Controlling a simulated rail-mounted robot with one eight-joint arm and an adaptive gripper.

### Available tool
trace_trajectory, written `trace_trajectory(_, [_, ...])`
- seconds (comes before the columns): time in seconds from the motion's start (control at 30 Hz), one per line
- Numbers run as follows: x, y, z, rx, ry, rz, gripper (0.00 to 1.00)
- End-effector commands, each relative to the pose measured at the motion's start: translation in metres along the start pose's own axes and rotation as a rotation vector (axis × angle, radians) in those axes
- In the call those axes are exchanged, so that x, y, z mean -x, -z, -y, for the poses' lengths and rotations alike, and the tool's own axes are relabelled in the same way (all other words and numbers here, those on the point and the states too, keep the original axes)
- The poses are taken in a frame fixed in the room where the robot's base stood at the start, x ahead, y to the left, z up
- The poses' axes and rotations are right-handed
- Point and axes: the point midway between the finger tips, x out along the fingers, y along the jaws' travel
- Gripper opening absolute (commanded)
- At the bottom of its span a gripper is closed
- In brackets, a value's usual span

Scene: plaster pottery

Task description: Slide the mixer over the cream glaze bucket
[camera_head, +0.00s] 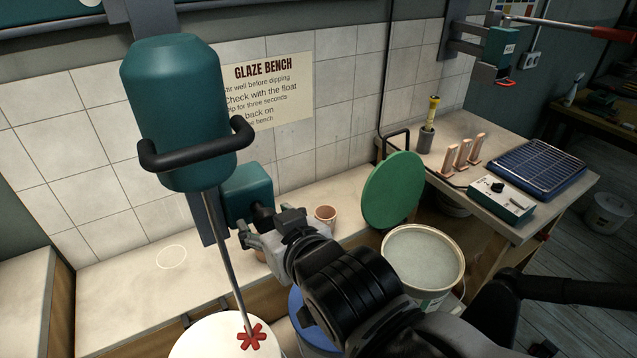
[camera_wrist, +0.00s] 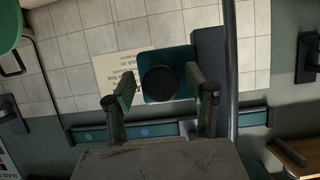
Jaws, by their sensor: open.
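The mixer (camera_head: 178,115) is a teal motor with a black handle loop and a long thin shaft, ending in a red paddle (camera_head: 251,338). Its teal carriage box (camera_head: 247,190) bears a black round knob (camera_head: 262,214). In the wrist view the knob (camera_wrist: 160,83) appears between my open gripper's (camera_wrist: 163,90) fingers, with gaps on both sides. In the head view my gripper (camera_head: 258,232) is close to the knob. The paddle appears over a pale round top (camera_head: 205,340), cut off by the frame. An uncovered bucket (camera_head: 424,258) holds pale grey-green glaze. Which bucket is cream is unclear.
A blue bucket (camera_head: 299,310) is partly hidden behind my arm. A green round lid (camera_head: 393,190) stands tilted behind the uncovered bucket. A small clay cup (camera_head: 325,214) stands on the bench. In the wrist view a teal rail (camera_wrist: 165,131) carries coloured dots.

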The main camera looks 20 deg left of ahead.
Motion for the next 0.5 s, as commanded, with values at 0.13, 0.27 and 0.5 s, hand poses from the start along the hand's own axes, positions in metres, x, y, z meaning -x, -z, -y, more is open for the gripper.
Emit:
trace_trajectory(0.13, [0.010,0.000,0.000,0.000,0.000,0.000,0.51])
trace_trajectory(0.27, [0.022,0.000,0.000,0.000,0.001,0.000,0.51])
trace_trajectory(0.5, [0.044,0.000,0.000,0.000,0.001,0.000,0.51])
